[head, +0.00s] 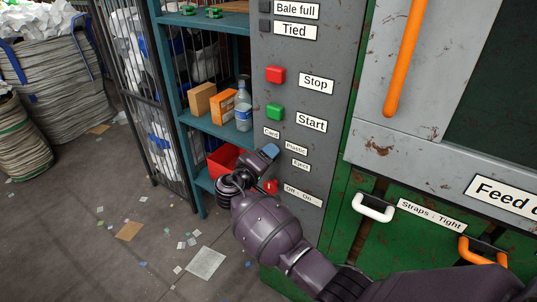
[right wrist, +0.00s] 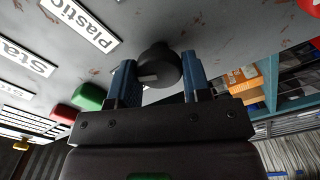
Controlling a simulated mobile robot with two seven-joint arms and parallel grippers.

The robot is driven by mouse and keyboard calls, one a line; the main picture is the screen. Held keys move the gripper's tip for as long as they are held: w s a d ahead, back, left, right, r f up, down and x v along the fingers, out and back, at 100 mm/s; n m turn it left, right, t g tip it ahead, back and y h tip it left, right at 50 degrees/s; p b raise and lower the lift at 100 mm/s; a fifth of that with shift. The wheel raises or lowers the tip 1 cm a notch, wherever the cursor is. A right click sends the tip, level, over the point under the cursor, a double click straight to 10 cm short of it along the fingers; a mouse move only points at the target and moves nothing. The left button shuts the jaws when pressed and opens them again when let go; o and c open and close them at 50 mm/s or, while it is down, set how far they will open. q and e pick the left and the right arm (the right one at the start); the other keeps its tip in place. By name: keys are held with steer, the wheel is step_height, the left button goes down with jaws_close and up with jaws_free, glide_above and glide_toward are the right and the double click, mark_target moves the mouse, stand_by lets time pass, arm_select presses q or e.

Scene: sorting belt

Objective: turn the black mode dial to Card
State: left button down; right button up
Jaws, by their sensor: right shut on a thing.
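The black mode dial (right wrist: 160,64) shows in the right wrist view as a round knob with a pale mark on its lower-left side. My right gripper (right wrist: 161,75) is shut on it, with one blue finger on each side. In the head view my right gripper (head: 269,151) is at the grey control panel (head: 312,50) and hides the dial. The Card label (head: 271,133) is just above the gripper; the Plastic label (head: 296,147) and Eject label (head: 300,165) are to its right. I cannot tell exactly which label the mark faces. My left gripper is not in view.
A green Start button (head: 275,111) and red Stop button (head: 275,74) sit above the dial. A red switch (head: 270,187) is below, beside the Off-On label (head: 303,196). Left of the panel, a teal shelf (head: 205,127) holds boxes and a bottle (head: 243,115). Scraps litter the floor.

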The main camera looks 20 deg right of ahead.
steer(key=shift+n+p, duration=0.95)
steer(key=shift+n, duration=1.75)
steer(key=o, duration=0.9)
steer(key=shift+f, duration=0.1)
